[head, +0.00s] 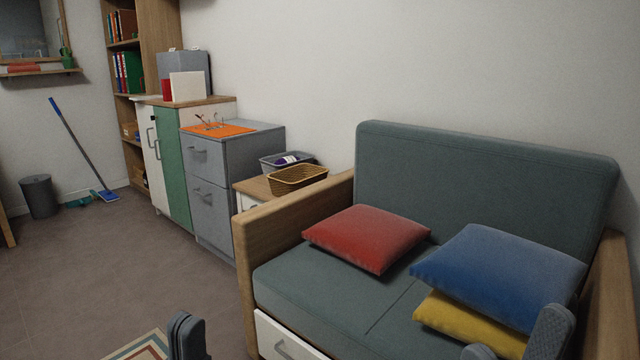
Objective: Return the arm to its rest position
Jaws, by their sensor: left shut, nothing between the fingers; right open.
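My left gripper (186,335) shows at the bottom edge, left of the sofa and above the floor. Its fingers are together with nothing between them. My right gripper (516,340) shows at the bottom right, in front of the sofa seat and its cushions. Its two fingers are apart, and no object is held between them. Most of both arms is out of view below.
A grey sofa (470,180) with wooden arms fills the right. It bears a red cushion (366,238) and a blue cushion (500,270) resting on a yellow one (470,325). Wicker basket (298,180), grey drawer cabinet (212,215) stand behind. Floor at left is mostly clear.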

